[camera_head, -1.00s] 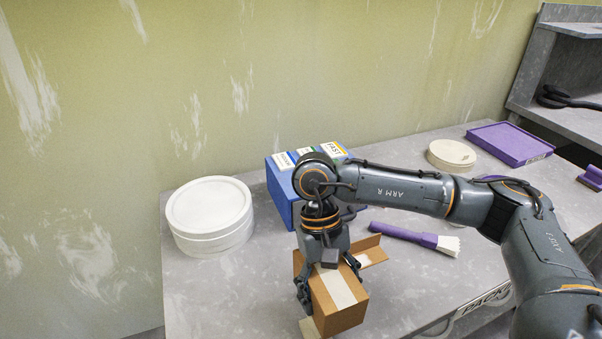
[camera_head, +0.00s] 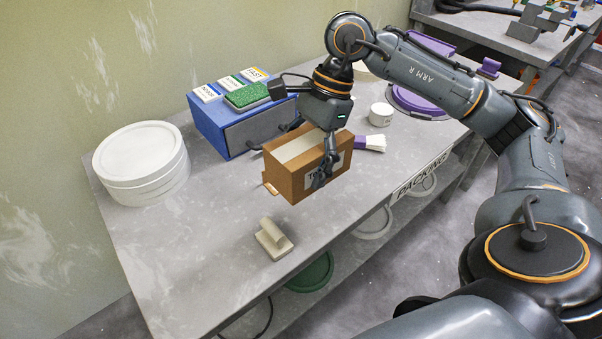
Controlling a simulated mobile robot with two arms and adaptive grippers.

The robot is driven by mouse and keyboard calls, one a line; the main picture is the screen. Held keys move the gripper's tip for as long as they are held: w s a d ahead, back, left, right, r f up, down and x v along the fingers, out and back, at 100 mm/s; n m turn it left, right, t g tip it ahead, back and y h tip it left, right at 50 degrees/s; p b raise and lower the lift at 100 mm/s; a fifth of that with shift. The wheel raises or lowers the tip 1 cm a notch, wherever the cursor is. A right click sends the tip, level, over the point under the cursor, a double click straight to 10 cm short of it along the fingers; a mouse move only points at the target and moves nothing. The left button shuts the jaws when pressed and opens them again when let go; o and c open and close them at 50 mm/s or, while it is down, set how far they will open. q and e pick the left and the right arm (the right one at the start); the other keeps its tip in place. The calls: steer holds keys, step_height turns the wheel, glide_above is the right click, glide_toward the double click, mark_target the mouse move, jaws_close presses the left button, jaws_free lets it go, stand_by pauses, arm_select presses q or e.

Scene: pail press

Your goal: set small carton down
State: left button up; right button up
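The small carton (camera_head: 300,183) is a brown cardboard box with a pale strip along its top and a printed label on its front face. It is upright over the front middle of the grey table. My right gripper (camera_head: 308,150) reaches down from above with one finger against the label side and the other behind the box, shut on it. The far finger is partly hidden. I cannot tell whether the carton's underside touches the table. My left gripper is not in view.
A blue box (camera_head: 240,138) with labelled tabs and a green pad (camera_head: 247,95) stands behind the carton. White round pails (camera_head: 140,160) are at left. A beige handled block (camera_head: 272,240) lies near the front edge. A brush (camera_head: 370,142) is right.

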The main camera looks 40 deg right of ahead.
steer(key=w+d+f+p, duration=0.1)
steer(key=w+d+f, duration=0.1)
steer(key=w+f, duration=0.1)
steer(key=w+d+f+p, duration=0.1)
steer(key=w+d+f, duration=0.1)
steer(key=w+f, duration=0.2)
steer(key=w+d+f+p, duration=0.1)
steer(key=w+d+f, duration=0.1)
steer(key=w+f, duration=0.2)
steer(key=shift+w+d+f+p, duration=0.1)
steer(key=shift+w+f+p, duration=0.05)
steer(key=shift+f+p, duration=0.25)
steer(key=shift+f, duration=0.35)
steer(key=shift+f, duration=0.15)
